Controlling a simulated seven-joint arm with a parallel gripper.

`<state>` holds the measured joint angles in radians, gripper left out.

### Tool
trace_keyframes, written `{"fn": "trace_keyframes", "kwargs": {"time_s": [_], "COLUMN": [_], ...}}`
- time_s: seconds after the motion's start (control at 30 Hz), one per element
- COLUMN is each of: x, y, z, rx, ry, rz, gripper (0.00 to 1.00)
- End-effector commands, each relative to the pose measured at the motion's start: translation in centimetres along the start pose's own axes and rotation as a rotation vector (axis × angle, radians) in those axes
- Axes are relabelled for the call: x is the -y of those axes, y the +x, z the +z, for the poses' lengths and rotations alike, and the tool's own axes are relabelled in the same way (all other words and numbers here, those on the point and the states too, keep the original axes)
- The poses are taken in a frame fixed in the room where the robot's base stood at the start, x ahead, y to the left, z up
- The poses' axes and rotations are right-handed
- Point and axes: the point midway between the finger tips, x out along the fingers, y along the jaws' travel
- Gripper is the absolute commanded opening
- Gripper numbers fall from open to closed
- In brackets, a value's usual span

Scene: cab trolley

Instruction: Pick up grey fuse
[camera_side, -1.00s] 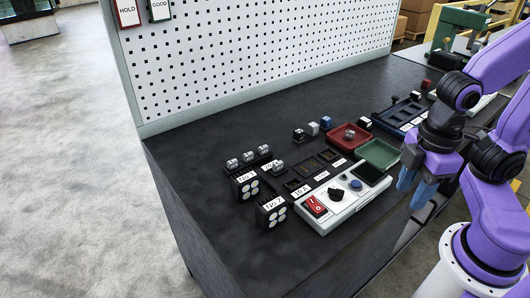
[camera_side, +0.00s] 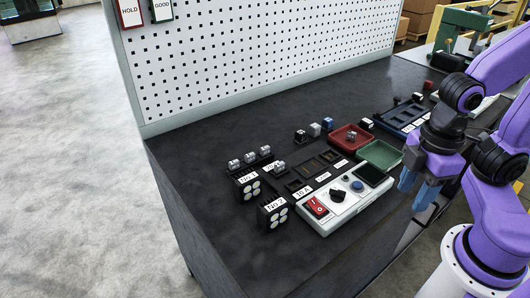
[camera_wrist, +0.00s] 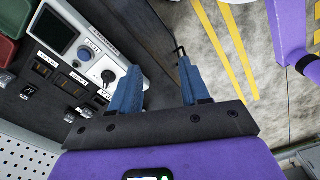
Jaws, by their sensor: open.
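A small light-grey block (camera_side: 314,129), which looks like the grey fuse, stands on the dark bench behind the trays in the side view, between a dark block (camera_side: 300,136) and a blue block (camera_side: 327,124). I cannot make out its details. My gripper (camera_side: 416,188) is open and empty, pointing down near the bench's front edge, well to the right of and nearer than the grey block. In the wrist view my two blue fingers (camera_wrist: 159,72) are spread apart with only floor and the bench side between them. The grey block cannot be made out in the wrist view.
A red tray (camera_side: 340,146) holding a small silvery part and a green tray (camera_side: 381,162) lie near the blocks. A white tester (camera_side: 345,212) with knob and screen lies in front. Labelled black holders (camera_side: 273,210) stand left; a blue rack (camera_side: 397,122) lies right. A white pegboard (camera_side: 250,60) rises behind.

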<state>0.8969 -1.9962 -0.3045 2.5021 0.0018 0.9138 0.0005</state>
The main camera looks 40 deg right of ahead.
Motion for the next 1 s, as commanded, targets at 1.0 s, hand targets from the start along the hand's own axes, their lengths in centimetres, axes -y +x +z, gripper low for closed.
{"fn": "trace_keyframes", "kwargs": {"time_s": [1.0], "x": [-14.6], "y": [-3.8], "z": [-17.5], "rx": [0.01], "ry": [1.258], "rz": [0.016], "gripper": [0.47]}}
